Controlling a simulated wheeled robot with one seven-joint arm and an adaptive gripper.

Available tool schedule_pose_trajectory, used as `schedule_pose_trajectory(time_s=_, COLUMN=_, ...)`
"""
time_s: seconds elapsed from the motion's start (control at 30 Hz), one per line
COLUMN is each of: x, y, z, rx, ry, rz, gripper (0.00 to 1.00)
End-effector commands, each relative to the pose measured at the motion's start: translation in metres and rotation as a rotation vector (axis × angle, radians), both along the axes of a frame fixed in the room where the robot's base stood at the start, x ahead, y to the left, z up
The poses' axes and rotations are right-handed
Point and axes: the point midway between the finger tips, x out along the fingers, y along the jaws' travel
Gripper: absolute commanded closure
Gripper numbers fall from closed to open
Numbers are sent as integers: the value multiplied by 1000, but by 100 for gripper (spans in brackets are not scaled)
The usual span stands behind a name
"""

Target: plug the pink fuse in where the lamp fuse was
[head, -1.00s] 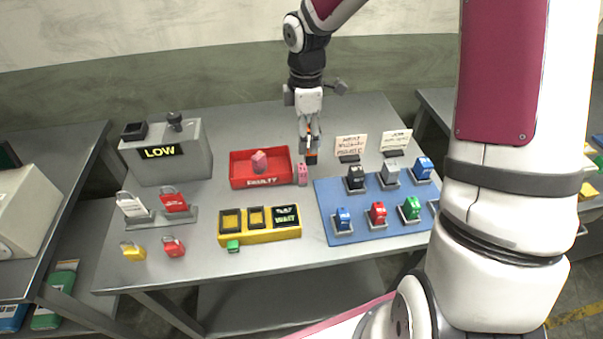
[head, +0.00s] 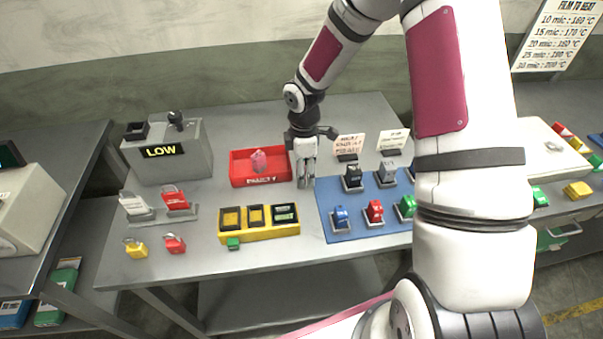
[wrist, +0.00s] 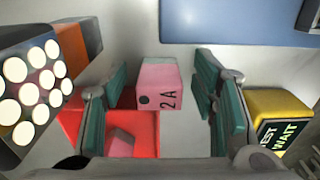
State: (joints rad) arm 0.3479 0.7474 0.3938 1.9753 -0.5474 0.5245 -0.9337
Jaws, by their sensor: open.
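A pink fuse (wrist: 158,84) marked "2 A" stands between my gripper's two green-padded fingers in the wrist view, with a visible gap at the right finger. My gripper (head: 306,184) is open and low over the table, right of the red FAULTY tray (head: 241,182); the fuse is not discernible behind its fingers in the head view. Another pink piece (head: 259,161) sits in that tray; it also shows in the wrist view (wrist: 121,143). The yellow unit (head: 243,233) with two dark square recesses and a WAIT display stands in front. Which place held the lamp fuse is unclear.
A blue mat (head: 347,237) with several coloured blocks in holders lies to the right. A dark block with round white lights (wrist: 32,85) and an orange part is close to my fingers. A grey LOW box (head: 178,169) and padlocks (head: 174,243) are left.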

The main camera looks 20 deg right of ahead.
Motion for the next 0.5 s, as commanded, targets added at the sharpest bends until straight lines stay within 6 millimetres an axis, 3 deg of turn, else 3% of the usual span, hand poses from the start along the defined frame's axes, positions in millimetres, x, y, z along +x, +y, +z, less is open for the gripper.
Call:
schedule_pose_trajectory(time_s=0.2, x=0, y=0, z=0, rx=0, ry=-1, rz=0, gripper=49)
schedule_pose_trajectory(time_s=0.4, x=0, y=0, z=0, rx=0, ry=-1, rz=0, gripper=94)
schedule_pose_trajectory(time_s=0.5, x=0, y=0, z=0, rx=0, ry=-1, rz=1, gripper=100)
